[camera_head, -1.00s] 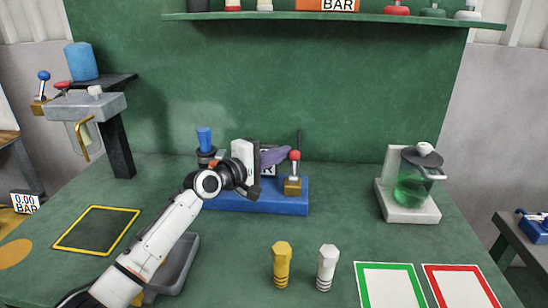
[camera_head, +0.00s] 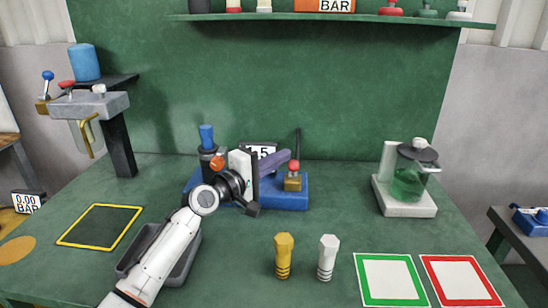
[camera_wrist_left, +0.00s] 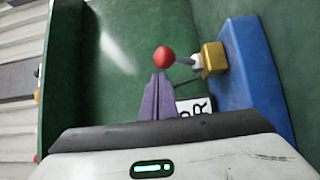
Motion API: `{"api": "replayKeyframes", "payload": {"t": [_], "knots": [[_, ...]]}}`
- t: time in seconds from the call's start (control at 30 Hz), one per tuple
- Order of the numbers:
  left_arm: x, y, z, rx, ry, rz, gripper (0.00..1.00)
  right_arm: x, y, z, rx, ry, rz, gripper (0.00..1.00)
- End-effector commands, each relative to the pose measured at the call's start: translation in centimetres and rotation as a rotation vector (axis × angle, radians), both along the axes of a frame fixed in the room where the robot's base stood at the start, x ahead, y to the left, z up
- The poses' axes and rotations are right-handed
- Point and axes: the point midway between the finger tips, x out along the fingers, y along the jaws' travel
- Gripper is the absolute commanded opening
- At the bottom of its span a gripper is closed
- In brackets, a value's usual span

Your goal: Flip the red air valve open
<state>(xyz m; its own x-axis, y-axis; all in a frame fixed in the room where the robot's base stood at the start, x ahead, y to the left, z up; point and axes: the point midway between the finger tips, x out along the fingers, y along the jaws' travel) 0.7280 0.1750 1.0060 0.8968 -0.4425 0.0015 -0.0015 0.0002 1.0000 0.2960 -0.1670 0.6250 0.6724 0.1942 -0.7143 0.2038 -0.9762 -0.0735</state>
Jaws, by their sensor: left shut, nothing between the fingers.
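The red air valve is a lever with a red ball knob (camera_head: 293,166) on a brass block (camera_head: 292,183), at the right end of a blue base. In the left wrist view the red knob (camera_wrist_left: 163,57) is just beyond my fingertips, and its lever slants to the brass block (camera_wrist_left: 213,58). My left gripper (camera_head: 288,154) has purple fingers, shut and empty, with tips close beside the knob; I cannot tell whether they touch it. The gripper also shows in the left wrist view (camera_wrist_left: 158,78). My right gripper is out of view.
The blue base (camera_head: 285,203) also carries a blue-capped post (camera_head: 207,137) and a display (camera_head: 262,149), partly hidden by my gripper. A yellow bolt (camera_head: 283,255) and a white bolt (camera_head: 328,257) stand in front. A green-liquid jar (camera_head: 408,182) stands right. A grey tray (camera_head: 184,266) lies under my arm.

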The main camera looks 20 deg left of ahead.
Motion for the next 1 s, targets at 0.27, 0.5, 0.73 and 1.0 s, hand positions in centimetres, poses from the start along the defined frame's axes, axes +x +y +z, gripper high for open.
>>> {"api": "replayKeyframes", "payload": {"t": [0.27, 0.5, 0.73, 1.0], "knots": [[-3.9, 2.0, -0.1, 0.002, 0.000, 0.001, 0.00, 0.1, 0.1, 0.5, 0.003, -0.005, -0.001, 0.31], [-7.7, 3.8, -0.1, 0.002, -0.001, 0.000, 0.00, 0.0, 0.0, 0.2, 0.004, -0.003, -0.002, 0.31], [-9.1, 4.4, 0.0, 0.000, -0.001, -0.001, 0.00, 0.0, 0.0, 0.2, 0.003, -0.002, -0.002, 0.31], [-9.1, 4.4, 0.0, 0.000, -0.002, -0.001, 0.00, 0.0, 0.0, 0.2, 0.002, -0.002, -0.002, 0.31]]}}
